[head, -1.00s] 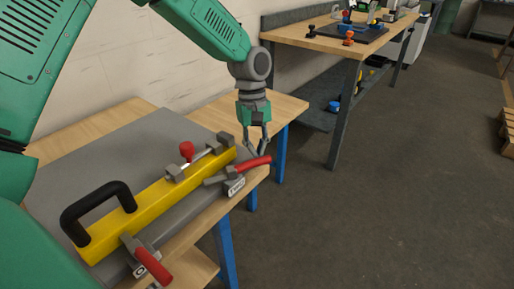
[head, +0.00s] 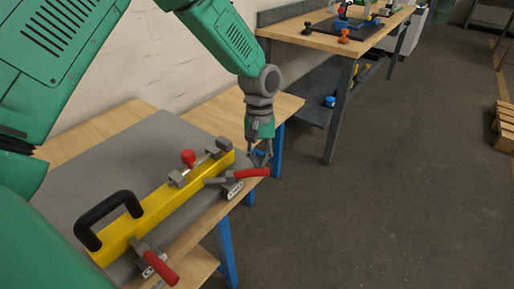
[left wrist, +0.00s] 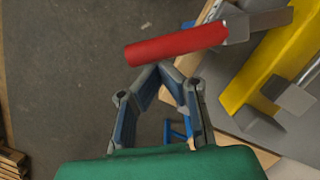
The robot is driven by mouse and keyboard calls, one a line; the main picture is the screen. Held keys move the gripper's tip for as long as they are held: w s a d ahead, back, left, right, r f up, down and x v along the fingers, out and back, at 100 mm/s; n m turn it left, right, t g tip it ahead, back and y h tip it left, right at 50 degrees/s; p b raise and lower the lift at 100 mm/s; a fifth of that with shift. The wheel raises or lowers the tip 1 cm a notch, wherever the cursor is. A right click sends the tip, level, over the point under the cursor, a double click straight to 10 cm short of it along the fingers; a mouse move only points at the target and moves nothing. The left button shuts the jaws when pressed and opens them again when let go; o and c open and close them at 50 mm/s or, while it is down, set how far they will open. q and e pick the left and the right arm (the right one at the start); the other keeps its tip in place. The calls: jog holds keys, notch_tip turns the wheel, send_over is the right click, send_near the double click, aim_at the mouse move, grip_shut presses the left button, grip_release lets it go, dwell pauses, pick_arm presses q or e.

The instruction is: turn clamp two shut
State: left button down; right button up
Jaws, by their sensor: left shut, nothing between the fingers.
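Two clamps with red handles sit along the front side of a yellow bar (head: 165,207). The far clamp's red handle (head: 252,173) points right, out past the bench edge; it also shows in the left wrist view (left wrist: 177,45). The near clamp's red handle (head: 161,267) slants down toward the lower right. Their small label plates are too small to read. My left gripper (head: 260,163) is shut and empty, just behind the far handle. In the left wrist view, its fingertips (left wrist: 168,70) meet right beside that handle; whether they touch it I cannot tell.
The yellow bar carries a black grip (head: 105,215) and a red knob (head: 188,157), on a grey plate (head: 130,140) over a wooden bench. Another workbench (head: 320,40) stands behind. The floor to the right is clear, with a pallet at the far edge.

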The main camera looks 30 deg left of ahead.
pick_arm(q)
jog(key=m+p, duration=0.1)
jog(key=s+d+m+p, duration=0.2)
jog(key=shift+r+m+y+p, duration=0.25)
jog(key=shift+m+y+p, duration=0.05)
jog(key=shift+m+y, duration=0.1)
jog(key=shift+s+d+f+m+y+p, duration=0.1)
jog(key=shift+s+d+m+y+p, duration=0.15)
jog(key=shift+s+m+p, duration=0.6)
jog(key=shift+s+d+f+m+y+p, duration=0.15)
jog(key=shift+s+d+m+p, duration=0.35)
jog(key=shift+m, duration=0.55)
jog(key=shift+w+a, duration=0.1)
jog(key=shift+a, duration=0.1)
jog(key=shift+r, duration=0.1)
